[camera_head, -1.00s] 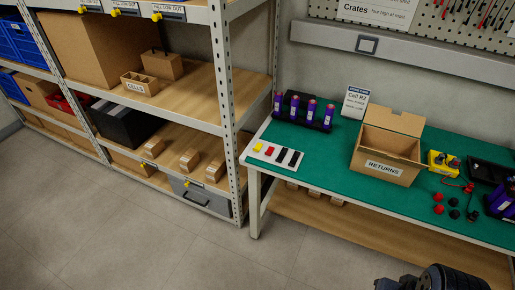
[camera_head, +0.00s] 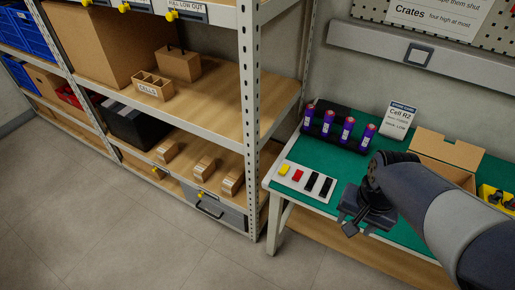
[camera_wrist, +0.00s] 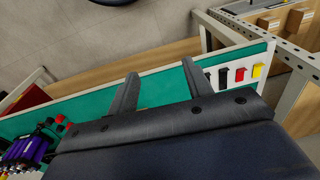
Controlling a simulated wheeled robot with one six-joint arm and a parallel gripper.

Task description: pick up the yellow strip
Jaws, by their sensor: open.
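The yellow strip (camera_head: 285,170) is a small flat piece at the left end of a row on a white tray (camera_head: 291,182). A red strip (camera_head: 297,175) and two black strips (camera_head: 319,184) lie to its right. The tray is at the left end of the green-topped bench. My gripper (camera_head: 351,218) is above the bench's front edge, right of the tray. In the wrist view its two fingers (camera_wrist: 160,70) are apart with nothing between them. There the yellow strip (camera_wrist: 257,71) shows beyond the right finger, at the far end of the row.
A rack of purple cells (camera_head: 334,132) stands behind the tray, with a sign (camera_head: 398,121) beside it. An open cardboard box (camera_head: 446,152) is partly hidden by my arm. A shelf unit's metal post (camera_head: 249,120) rises close to the bench's left end. Floor in front is clear.

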